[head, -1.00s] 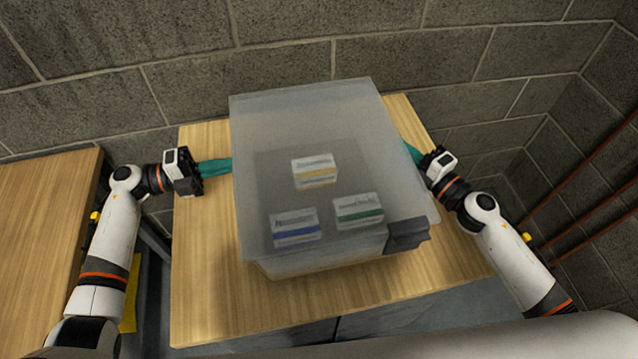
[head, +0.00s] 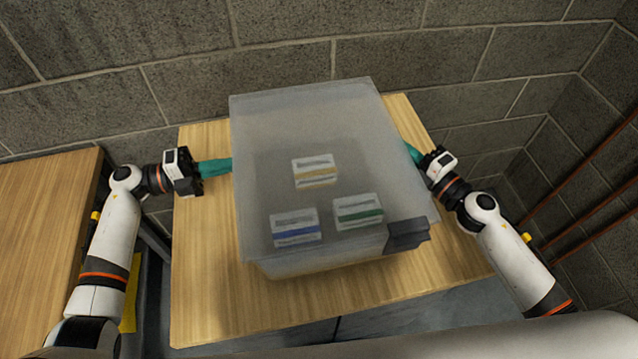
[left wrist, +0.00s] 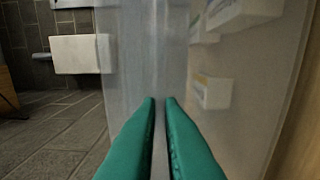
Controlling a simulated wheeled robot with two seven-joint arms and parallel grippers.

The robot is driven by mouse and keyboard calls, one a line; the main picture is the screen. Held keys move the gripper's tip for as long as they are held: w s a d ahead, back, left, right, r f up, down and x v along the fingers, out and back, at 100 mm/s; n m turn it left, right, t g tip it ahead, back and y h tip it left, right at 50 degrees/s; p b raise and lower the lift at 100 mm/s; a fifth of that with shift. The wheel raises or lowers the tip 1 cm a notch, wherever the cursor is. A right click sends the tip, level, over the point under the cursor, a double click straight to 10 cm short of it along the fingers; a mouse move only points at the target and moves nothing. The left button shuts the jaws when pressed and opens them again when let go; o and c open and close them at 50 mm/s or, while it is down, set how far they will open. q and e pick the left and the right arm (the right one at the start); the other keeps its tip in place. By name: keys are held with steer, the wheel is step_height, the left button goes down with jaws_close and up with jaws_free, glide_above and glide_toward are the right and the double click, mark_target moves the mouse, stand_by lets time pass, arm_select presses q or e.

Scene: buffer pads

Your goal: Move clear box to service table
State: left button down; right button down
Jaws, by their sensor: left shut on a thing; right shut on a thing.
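The clear box (head: 325,123) is a translucent lidded bin over the wooden table in the middle of the head view. Inside it are three small cartons: one with a yellow band (head: 314,170), one with a blue band (head: 296,228) and one with a green band (head: 358,211). My left gripper (head: 228,165) has green fingers shut on the box's left side. In the left wrist view the two fingers (left wrist: 160,103) close on the box's translucent wall (left wrist: 150,70). My right gripper (head: 412,152) is shut on the box's right side, its fingertips partly hidden by the box.
The wooden table (head: 205,285) has bare top around the box. Another wooden table (head: 40,215) stands at the left, across a narrow gap. A block wall (head: 290,45) runs close behind, and reddish pipes (head: 585,175) run along the right wall.

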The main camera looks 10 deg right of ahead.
step_height(320, 180, up, 5)
steer(key=p, duration=0.5)
steer(key=shift+w+r, duration=0.1)
stand_by(0.4)
stand_by(0.9)
